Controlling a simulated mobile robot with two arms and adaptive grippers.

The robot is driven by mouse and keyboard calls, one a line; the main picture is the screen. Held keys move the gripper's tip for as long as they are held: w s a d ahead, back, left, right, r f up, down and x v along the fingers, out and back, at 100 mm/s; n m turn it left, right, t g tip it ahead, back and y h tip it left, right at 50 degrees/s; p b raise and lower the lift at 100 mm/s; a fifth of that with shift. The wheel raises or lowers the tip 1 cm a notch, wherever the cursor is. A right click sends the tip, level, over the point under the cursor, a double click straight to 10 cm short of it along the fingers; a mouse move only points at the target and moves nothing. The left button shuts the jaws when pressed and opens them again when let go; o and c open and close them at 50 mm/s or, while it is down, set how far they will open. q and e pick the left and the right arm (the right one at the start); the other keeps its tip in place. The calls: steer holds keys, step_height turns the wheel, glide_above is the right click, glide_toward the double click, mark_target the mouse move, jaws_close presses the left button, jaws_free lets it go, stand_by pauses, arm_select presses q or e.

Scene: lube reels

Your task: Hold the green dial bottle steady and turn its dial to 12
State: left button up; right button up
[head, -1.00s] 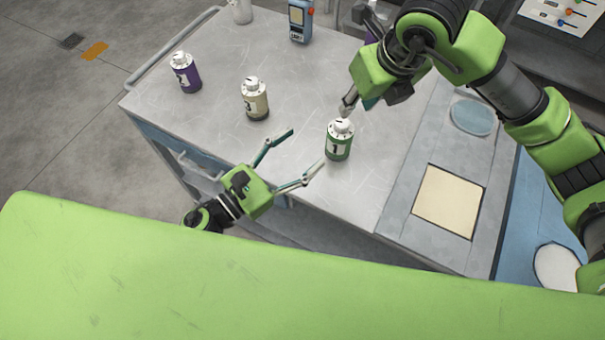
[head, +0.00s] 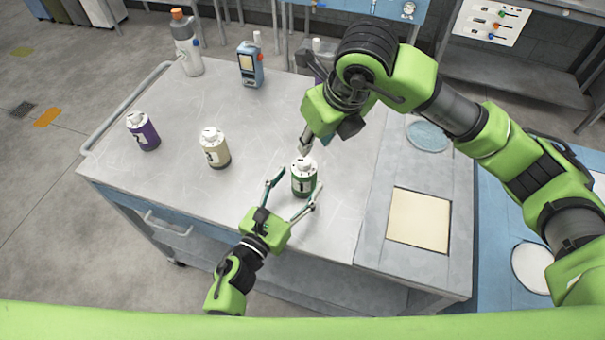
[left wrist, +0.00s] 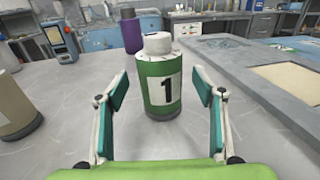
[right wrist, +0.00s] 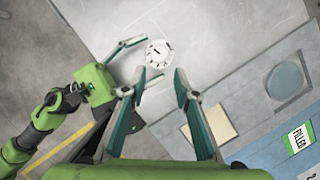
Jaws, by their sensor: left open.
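The green dial bottle (head: 304,185) stands upright on the grey cart top, with a "1" on its label and a white dial (head: 303,164) on top. The dial's marks are too small to read. My left gripper (head: 292,192) is open, low over the cart, with its fingers reaching towards either side of the bottle. In the left wrist view the bottle (left wrist: 160,90) stands between the fingers, with a gap on each side. My right gripper (head: 305,150) points down just above the dial. In the right wrist view its fingertips (right wrist: 160,74) are apart, near the dial (right wrist: 159,53).
A cream bottle (head: 215,148) and a purple bottle (head: 143,132) stand to the left. A white bottle with an orange cap (head: 188,48) and a blue device (head: 250,65) stand at the back. A cream square (head: 419,219) and a blue disc (head: 428,136) lie to the right.

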mark_target(298, 183)
arm_select(q)
steer(key=shift+x, duration=1.55)
